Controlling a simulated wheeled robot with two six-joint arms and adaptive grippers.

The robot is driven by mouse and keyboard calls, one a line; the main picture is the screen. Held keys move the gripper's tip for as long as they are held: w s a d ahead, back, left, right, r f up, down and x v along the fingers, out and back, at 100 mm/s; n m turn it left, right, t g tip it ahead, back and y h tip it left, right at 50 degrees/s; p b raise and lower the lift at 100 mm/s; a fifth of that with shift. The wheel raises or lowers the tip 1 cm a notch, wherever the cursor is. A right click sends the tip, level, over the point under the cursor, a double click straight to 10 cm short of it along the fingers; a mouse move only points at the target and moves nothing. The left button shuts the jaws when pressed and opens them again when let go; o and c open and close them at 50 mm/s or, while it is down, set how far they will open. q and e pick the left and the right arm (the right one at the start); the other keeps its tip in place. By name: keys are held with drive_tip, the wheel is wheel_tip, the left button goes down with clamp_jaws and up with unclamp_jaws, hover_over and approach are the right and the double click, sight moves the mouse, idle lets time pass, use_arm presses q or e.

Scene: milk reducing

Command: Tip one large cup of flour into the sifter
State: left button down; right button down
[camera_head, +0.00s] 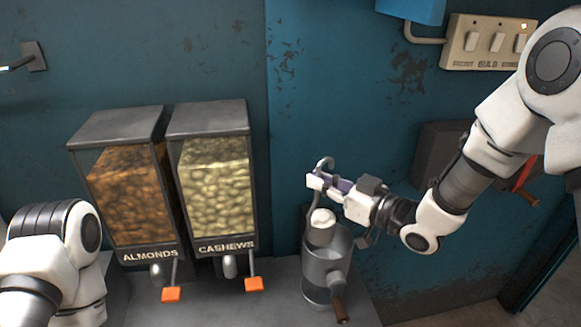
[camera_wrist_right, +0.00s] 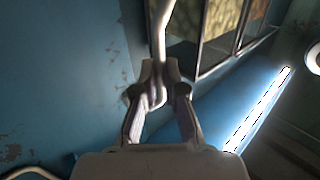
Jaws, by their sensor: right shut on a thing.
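The sifter (camera_head: 316,273) is a grey metal cylinder with a brown-tipped crank, standing on the counter right of the dispensers. A small metal cup (camera_head: 320,238) with white flour (camera_head: 322,217) heaped in it is over the sifter's mouth, overlapping its rim in the head view. My right gripper (camera_head: 322,182) is above the cup, shut on its thin metal handle, whose hooked end sticks up past the fingers. The handle (camera_wrist_right: 158,40) also runs between the fingertips (camera_wrist_right: 158,85) in the right wrist view, where the cup's bowl is hidden. My left gripper is out of view.
Almond (camera_head: 122,195) and cashew (camera_head: 217,190) dispensers with orange levers stand at the left. My left arm is in the lower left corner. A switch panel (camera_head: 487,42) and a dark box (camera_head: 440,150) are on the blue wall.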

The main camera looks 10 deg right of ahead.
drive_tip(key=shift+w+a+f, duration=0.1)
drive_tip(key=shift+w, duration=0.1)
drive_tip(key=d+m, duration=0.1)
drive_tip(key=w+d+f+m+p, duration=0.1)
drive_tip(key=d+m, duration=0.1)
drive_tip(key=shift+w+d+f+p, duration=0.2)
drive_tip(key=shift+w+f+p, duration=0.05)
drive_tip(key=shift+f+p, duration=0.15)
drive_tip(key=shift+r, duration=0.1)
drive_tip(key=shift+d+r+m+p, duration=0.1)
drive_tip(key=shift+d+m+p, duration=0.25)
drive_tip(key=shift+m, duration=0.05)
drive_tip(key=shift+w+d+f+m+p, duration=0.2)
drive_tip(key=shift+w+d+m+p, duration=0.1)
drive_tip(key=shift+d+m, duration=0.2)
drive_tip(key=shift+w+d+f+m+p, duration=0.15)
drive_tip(key=shift+w+d+m+p, duration=0.15)
drive_tip(key=shift+d+m, duration=0.15)
